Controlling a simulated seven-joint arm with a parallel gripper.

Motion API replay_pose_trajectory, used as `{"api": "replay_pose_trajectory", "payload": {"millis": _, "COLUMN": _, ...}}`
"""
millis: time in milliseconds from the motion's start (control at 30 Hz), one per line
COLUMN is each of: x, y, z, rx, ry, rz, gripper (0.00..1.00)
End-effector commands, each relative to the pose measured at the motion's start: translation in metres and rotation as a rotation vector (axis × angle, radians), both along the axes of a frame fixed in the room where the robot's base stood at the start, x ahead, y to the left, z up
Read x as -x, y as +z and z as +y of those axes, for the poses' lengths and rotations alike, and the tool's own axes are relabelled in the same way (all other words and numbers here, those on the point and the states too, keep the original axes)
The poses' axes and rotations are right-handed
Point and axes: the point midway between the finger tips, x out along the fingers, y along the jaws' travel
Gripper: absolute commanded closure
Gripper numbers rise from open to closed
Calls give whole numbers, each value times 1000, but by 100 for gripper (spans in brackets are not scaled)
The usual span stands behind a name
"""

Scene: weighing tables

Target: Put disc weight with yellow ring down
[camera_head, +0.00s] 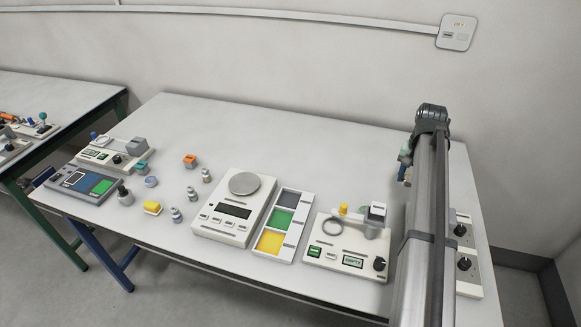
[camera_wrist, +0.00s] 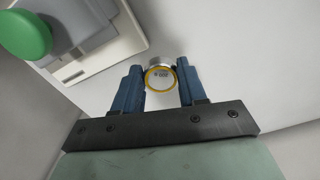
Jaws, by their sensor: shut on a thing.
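The disc weight with yellow ring (camera_wrist: 159,77) is between the two blue fingers of my gripper (camera_wrist: 160,85) in the wrist view. The fingers are shut on its sides, and its marked face with the yellow ring is turned to the wrist camera. A pale surface lies behind it; I cannot tell whether the weight touches it. In the head view my gripper (camera_head: 403,172) shows only as a small blue and teal part at the left edge of my arm, over the right part of the table. The weight is hidden there.
A green round knob (camera_wrist: 25,33) on a grey and white device is close by at upper left in the wrist view. On the table (camera_head: 330,135) stand a scale (camera_head: 222,228), a three-colour tray (camera_head: 263,243) and a device with a ring (camera_head: 335,262). The table's back strip is clear.

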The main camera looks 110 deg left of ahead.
Motion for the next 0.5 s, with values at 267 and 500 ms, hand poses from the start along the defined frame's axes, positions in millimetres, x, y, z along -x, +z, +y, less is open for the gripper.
{"api": "replay_pose_trajectory", "payload": {"millis": 267, "x": 125, "y": 5, "z": 17, "rx": 0, "ry": 145, "rz": 0, "gripper": 96}}
{"api": "replay_pose_trajectory", "payload": {"millis": 500, "x": 231, "y": 10, "z": 17, "rx": 0, "ry": 264, "rz": 0, "gripper": 96}}
